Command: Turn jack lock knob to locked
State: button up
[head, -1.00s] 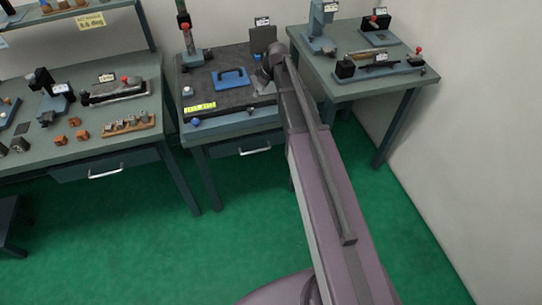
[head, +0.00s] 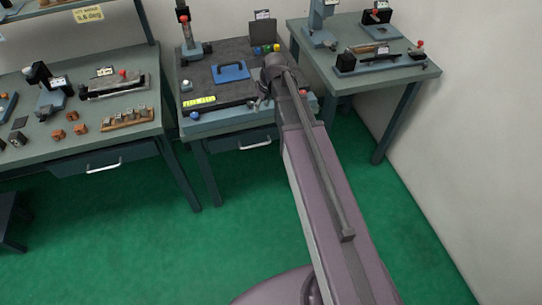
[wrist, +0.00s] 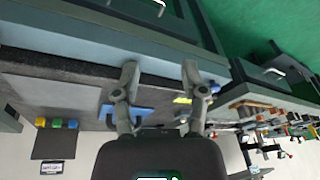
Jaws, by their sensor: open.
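My gripper (wrist: 160,72) is open and empty in the wrist view, its two fingers apart over the front part of the middle bench. In the head view my gripper (head: 258,101) is small and partly hidden by my wrist, near the bench's front right. No knob is clearly marked as the jack lock knob. A blue round knob (head: 194,115) sits at the bench's front left edge, apart from my gripper. A small red part (head: 302,93) shows just right of my arm; I cannot tell what it is.
A blue handled plate (head: 230,72) lies on the dark top of the middle bench, with a yellow label strip (head: 199,101) in front. Small coloured blocks (head: 266,49) stand at the back. Benches with fixtures stand left and right. The green floor in front is clear.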

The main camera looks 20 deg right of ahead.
jog(key=s+a+f+m+g+h+b, duration=0.1)
jog(key=s+f+m+b, duration=0.1)
jog(key=s, duration=0.6)
jog(key=s+a+f+m+g+h+b, duration=0.1)
jog(key=s+f+m+b, duration=0.1)
jog(key=s, duration=0.7)
jog(key=shift+s+f+m+b, duration=0.2)
jog(key=shift+f+m+b, duration=0.15)
jog(key=shift+f+m, duration=0.55)
dwell(0.5)
